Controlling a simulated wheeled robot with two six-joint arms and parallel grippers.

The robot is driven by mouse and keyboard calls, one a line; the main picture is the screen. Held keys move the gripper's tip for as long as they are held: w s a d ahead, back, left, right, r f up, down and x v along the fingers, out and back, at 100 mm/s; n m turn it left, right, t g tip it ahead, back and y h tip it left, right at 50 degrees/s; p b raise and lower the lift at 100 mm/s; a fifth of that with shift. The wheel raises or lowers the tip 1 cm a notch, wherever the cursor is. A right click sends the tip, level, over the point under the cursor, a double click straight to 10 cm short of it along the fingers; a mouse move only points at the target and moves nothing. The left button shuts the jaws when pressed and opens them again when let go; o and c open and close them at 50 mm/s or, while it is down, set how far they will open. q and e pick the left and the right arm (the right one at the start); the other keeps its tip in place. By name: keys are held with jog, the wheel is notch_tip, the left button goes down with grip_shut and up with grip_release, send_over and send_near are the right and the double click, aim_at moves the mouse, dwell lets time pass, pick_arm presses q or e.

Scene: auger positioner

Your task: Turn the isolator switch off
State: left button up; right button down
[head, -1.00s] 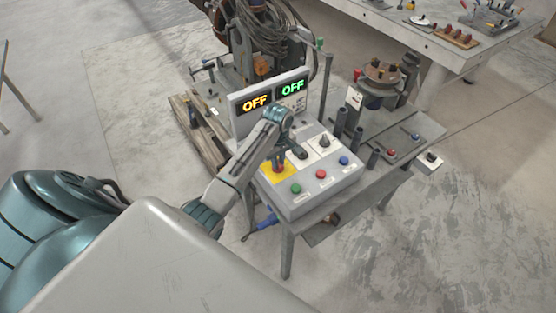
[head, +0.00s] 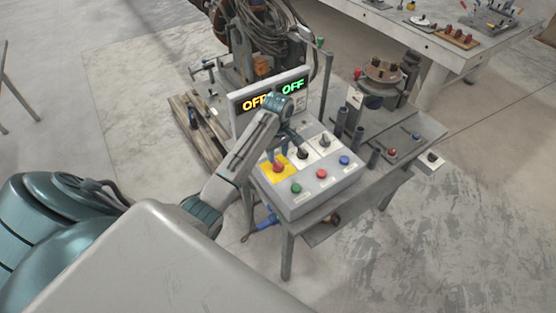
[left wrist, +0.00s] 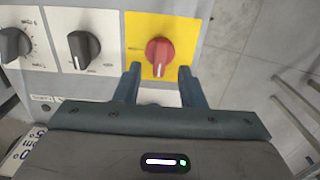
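The isolator switch (head: 278,168) is a red rotary knob on a yellow plate, at the left of the sloped grey control box (head: 318,192). It also shows in the left wrist view (left wrist: 160,52), its grip bar roughly upright in that picture. My left gripper (left wrist: 158,82) is open and empty. Its two fingers lie on either side below the knob in that view, apart from it. In the head view the left gripper (head: 284,138) hangs above the box, just behind the knob. The display reads OFF in yellow (head: 252,103) and OFF in green (head: 293,86). My right gripper is not in view.
Two black knobs (head: 302,153) (head: 324,140) on white plates are to the right of the switch. Green (head: 296,188), red (head: 321,174) and blue (head: 344,160) buttons line the box's front. A metal machine (head: 380,85) stands behind on the same table.

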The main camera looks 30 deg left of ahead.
aim_at(278, 162)
pick_arm(q)
notch_tip(278, 162, up, 4)
jog(key=shift+f+b, duration=0.1)
jog(key=shift+b, duration=0.5)
notch_tip(278, 162, up, 4)
jog(key=p, duration=0.2)
jog(key=shift+f+p, duration=0.15)
jog(key=shift+p, duration=0.25)
jog(key=shift+f, duration=0.1)
